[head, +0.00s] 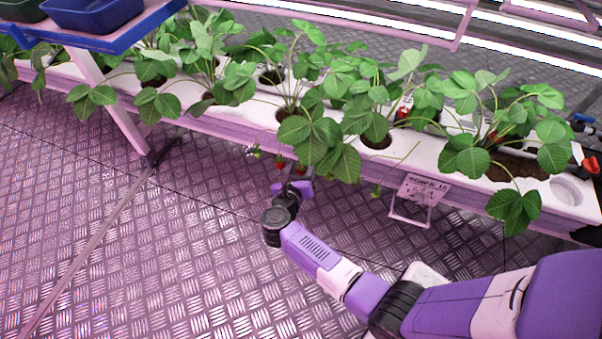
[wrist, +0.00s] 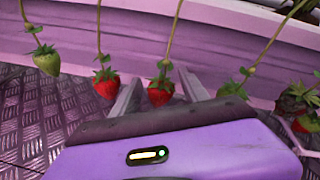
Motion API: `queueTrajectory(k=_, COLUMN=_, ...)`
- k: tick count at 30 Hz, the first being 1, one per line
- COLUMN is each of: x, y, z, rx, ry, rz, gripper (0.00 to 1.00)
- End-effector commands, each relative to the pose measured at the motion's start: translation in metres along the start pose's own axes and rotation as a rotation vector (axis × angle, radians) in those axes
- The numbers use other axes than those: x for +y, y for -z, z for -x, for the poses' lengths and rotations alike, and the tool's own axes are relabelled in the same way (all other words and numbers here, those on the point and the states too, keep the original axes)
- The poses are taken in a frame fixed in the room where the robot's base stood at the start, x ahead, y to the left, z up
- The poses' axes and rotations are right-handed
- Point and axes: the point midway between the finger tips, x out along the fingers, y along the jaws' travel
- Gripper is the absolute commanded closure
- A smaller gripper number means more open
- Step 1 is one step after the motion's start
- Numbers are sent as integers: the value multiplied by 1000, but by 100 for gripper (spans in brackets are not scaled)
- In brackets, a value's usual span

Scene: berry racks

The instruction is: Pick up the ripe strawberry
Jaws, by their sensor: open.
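In the wrist view a red strawberry (wrist: 160,92) hangs on its stem between the two open fingers of my gripper (wrist: 158,95). A second red strawberry (wrist: 107,86) hangs just left of the left finger. A pale green strawberry (wrist: 46,61) hangs farther left. In the head view my gripper (head: 292,182) is below the front edge of the rack, close to a small red strawberry (head: 280,162). I cannot tell whether the fingers touch fruit.
The white planter rack (head: 230,122) with leafy strawberry plants (head: 310,130) runs across the view. A small sign (head: 422,190) hangs on its front, right of my gripper. A blue shelf with bins (head: 92,12) stands at upper left. The metal floor (head: 120,240) in front is clear.

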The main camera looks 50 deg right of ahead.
Motion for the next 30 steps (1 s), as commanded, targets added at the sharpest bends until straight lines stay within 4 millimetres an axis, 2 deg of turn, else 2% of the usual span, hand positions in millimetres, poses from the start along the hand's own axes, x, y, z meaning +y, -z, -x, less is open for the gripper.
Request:
queueTrajectory(k=1, x=0, y=3, z=-8, rx=1, ry=3, rz=-1, gripper=48)
queueTrajectory(k=4, x=0, y=2, z=-15, rx=1, ry=1, rz=1, gripper=48)
queueTrajectory(k=12, x=-1, y=0, z=-17, rx=0, ry=0, rz=2, gripper=48)
queueTrajectory(k=18, x=-1, y=0, z=-16, rx=0, ry=0, rz=2, gripper=85)
queueTrajectory(k=30, x=-1, y=-2, z=-16, rx=0, ry=0, rz=2, gripper=85)
